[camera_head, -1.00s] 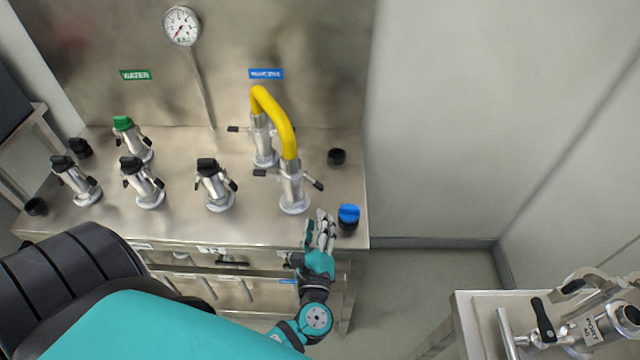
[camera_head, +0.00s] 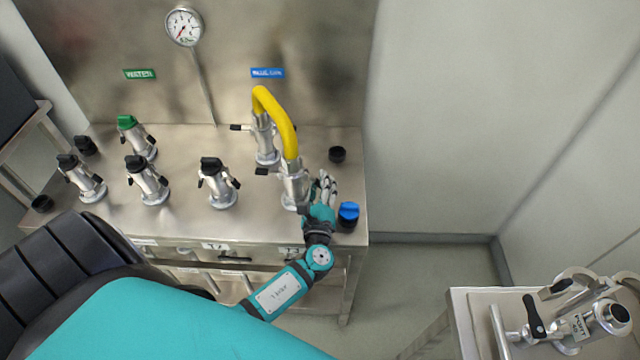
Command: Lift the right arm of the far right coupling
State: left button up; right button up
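The far right coupling (camera_head: 293,190) is a silver metal fitting standing on the steel bench, with the front end of a yellow hose (camera_head: 276,117) on its top. Its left arm (camera_head: 262,171) is black and sticks out sideways. Its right arm is hidden at the fingers of my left gripper. My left gripper (camera_head: 325,186) is right beside the coupling's right side, fingers pointing up and away from me. I cannot tell whether the fingers touch the arm or how far they are apart. My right gripper is not in view.
A blue cap (camera_head: 348,213) stands close to the right of my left gripper, and a black cap (camera_head: 337,154) lies behind it. Another coupling (camera_head: 265,145) holds the hose's rear end. Several capped couplings stand left. A cart (camera_head: 470,310) with a port fitting is at lower right.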

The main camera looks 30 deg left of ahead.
pick_arm(q)
grip_shut()
jog(key=shift+w+d+r+n+b, duration=0.1)
jog(key=shift+w+d+n+b, duration=0.1)
jog(key=shift+n+b, duration=0.7)
jog(key=n+b, duration=0.1)
jog(key=r+n+b, duration=0.1)
jog(key=n+b, duration=0.1)
jog(key=shift+w+d+r, duration=0.1)
jog(key=shift+w+d, duration=0.05)
jog(key=shift+d, duration=0.2)
jog(key=shift+d+r+n+b, duration=0.1)
jog(key=shift+r+n+b, duration=0.4)
jog(key=shift+n+b, duration=0.4)
jog(key=shift+r+n+b, duration=0.5)
jog(key=shift+n+b, duration=0.1)
jog(key=shift+n, duration=0.5)
jog(key=shift+d+r+n+b, duration=0.1)
jog(key=shift+r+n+b, duration=0.4)
jog(key=shift+n+b, duration=0.4)
